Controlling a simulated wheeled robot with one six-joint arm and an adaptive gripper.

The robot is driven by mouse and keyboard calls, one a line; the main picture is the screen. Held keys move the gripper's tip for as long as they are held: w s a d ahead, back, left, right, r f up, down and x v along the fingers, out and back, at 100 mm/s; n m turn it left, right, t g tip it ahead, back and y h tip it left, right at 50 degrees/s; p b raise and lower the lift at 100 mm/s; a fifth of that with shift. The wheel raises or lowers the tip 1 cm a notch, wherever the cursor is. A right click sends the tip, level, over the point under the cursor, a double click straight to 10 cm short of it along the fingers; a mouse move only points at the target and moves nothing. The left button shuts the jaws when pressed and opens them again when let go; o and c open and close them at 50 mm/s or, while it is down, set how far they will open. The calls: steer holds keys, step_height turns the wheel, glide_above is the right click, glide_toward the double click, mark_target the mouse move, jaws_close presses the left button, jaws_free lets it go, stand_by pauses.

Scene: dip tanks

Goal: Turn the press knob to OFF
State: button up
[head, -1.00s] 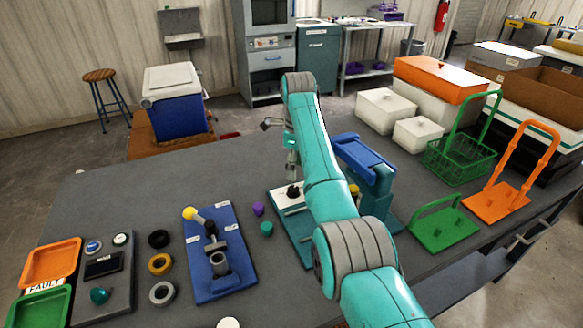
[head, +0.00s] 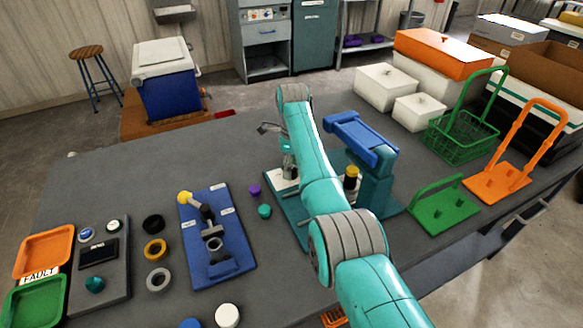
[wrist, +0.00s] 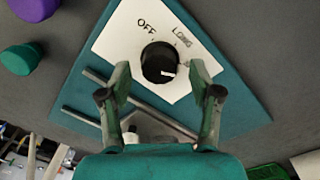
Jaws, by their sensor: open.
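The press knob (wrist: 158,57) is black and round with a white mark. It sits on a white plate (wrist: 119,46) lettered OFF and LONG, on a teal press base (wrist: 236,112). In the wrist view the mark is on the knob's lower right side, away from both words. My gripper (wrist: 161,70) is open, with one finger on each side of the knob; I cannot tell whether either touches it. In the head view my gripper (head: 287,170) is over the plate and the knob is hidden behind it. The press (head: 375,190) stands to the right.
A purple cap (head: 254,190) and a teal cap (head: 264,211) lie just left of the press base. A blue clamp fixture (head: 210,255) stands further left. Green (head: 445,208) and orange (head: 497,184) carriers stand to the right. The table behind the clamp fixture is clear.

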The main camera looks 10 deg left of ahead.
steer(key=shift+f, duration=0.4)
steer(key=c, duration=1.2)
steer(key=shift+o, duration=0.2)
